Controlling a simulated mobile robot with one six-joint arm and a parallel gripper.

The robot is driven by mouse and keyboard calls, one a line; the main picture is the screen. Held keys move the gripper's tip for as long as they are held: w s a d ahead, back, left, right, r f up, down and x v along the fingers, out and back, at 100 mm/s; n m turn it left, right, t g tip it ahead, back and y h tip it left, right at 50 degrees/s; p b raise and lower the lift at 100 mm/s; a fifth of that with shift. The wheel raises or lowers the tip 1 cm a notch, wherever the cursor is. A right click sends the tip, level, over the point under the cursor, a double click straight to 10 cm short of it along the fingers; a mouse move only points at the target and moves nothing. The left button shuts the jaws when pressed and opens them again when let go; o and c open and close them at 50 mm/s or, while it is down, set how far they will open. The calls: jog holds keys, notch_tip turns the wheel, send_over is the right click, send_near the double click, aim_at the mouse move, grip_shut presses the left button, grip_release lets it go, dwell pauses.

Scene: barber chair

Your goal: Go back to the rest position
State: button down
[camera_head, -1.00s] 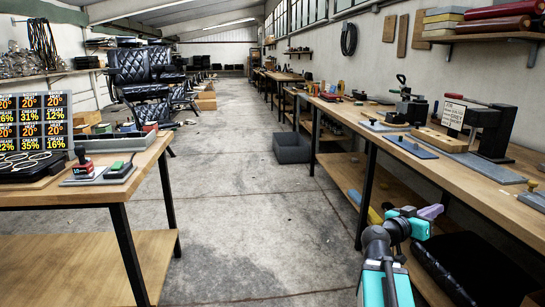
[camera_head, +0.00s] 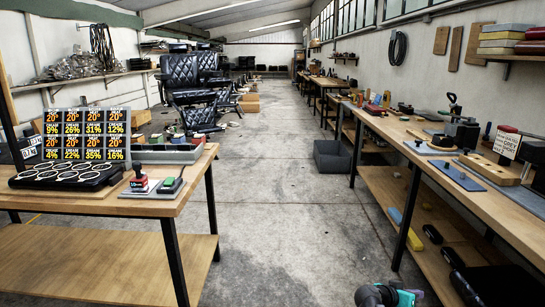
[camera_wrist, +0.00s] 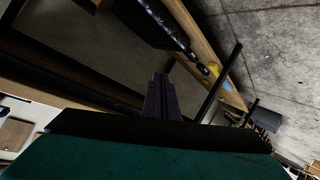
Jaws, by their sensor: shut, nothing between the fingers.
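My gripper (camera_wrist: 161,97) shows in the wrist view as a narrow purple-grey pair of fingers, closed together with nothing between them. It points toward the underside of the right workbench, apart from the things there. In the head view only a black and teal part of my arm shows at the bottom edge, right of centre; the fingers are out of that picture.
The right workbench (camera_head: 515,212) has a lower shelf (camera_head: 385,190) with a yellow item and black items. A grey bin (camera_head: 332,157) stands on the floor. The concrete aisle (camera_head: 285,215) between is open.

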jog(key=s+a+f+n+g+y+p, duration=0.45)
jog(key=s+a+f+p, duration=0.6)
jog(key=a+f, duration=0.6)
jog(key=s+a+f+n+g+y, duration=0.2)
jog(key=s+a+f+y, duration=0.2)
jog(key=s+a, duration=0.5)
jog(key=s+a+f+n+g+y+p, duration=0.1)
jog(key=s+a+f+n+g+y, duration=0.1)
jog(key=s+a, duration=0.6)
jog(key=s+f+g+y, duration=0.1)
jog(key=s+f+y, duration=0.1)
jog(key=s, duration=0.2)
jog(key=shift+s+a+f+p, duration=0.15)
jog(key=shift+a+f+p, duration=0.15)
jog(key=shift+a+f, duration=0.1)
jog(key=shift+n+g, duration=0.25)
